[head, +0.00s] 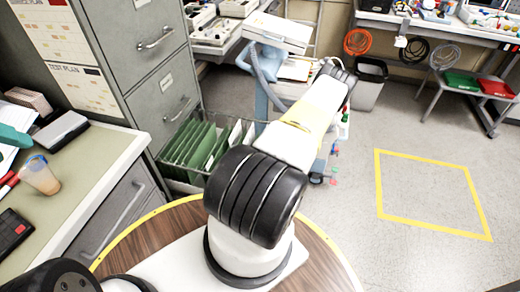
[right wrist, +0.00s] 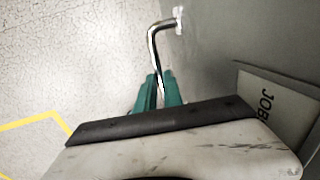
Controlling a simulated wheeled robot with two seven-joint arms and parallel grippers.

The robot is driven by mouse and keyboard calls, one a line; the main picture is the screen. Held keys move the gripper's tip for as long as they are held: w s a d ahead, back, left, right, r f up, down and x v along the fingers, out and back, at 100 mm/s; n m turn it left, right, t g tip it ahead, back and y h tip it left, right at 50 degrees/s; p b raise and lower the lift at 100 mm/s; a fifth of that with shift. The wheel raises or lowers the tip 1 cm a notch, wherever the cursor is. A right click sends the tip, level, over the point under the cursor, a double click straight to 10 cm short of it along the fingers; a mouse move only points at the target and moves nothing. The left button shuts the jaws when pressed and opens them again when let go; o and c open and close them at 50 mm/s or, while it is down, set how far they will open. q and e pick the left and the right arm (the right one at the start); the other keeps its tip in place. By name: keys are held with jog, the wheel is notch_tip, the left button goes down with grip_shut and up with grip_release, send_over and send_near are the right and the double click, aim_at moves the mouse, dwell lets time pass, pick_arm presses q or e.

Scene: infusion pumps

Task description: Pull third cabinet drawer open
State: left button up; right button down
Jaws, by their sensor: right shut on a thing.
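The grey filing cabinet (head: 160,75) stands at the upper left of the head view, its upper two drawers shut. Below them a drawer (head: 162,173) with green hanging folders stands out from the cabinet. Its front is hidden behind my right arm. In the right wrist view, my right gripper (right wrist: 158,92) has its teal fingers shut on a chrome drawer handle (right wrist: 152,45). The handle is fixed to a grey drawer front (right wrist: 215,60) with a "JOB" label (right wrist: 285,100). The right gripper cannot be made out in the head view. My left gripper is out of view.
A desk (head: 100,165) with a cup (head: 40,175) is at the left. A blue stand (head: 262,90) is behind my right arm. A grey bin (head: 370,82) stands farther back. The floor with the yellow square (head: 435,227) is clear at the right.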

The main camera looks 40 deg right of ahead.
jog(key=shift+s+d, duration=0.65)
jog(key=shift+s, duration=0.35)
jog(key=c, duration=1.5)
grip_release()
jog(key=shift+w, duration=0.1)
jog(key=r, duration=0.5)
jog(key=s+d+r, duration=0.1)
jog(key=r, duration=0.1)
jog(key=shift+s+r, duration=0.1)
jog(key=shift+r, duration=0.2)
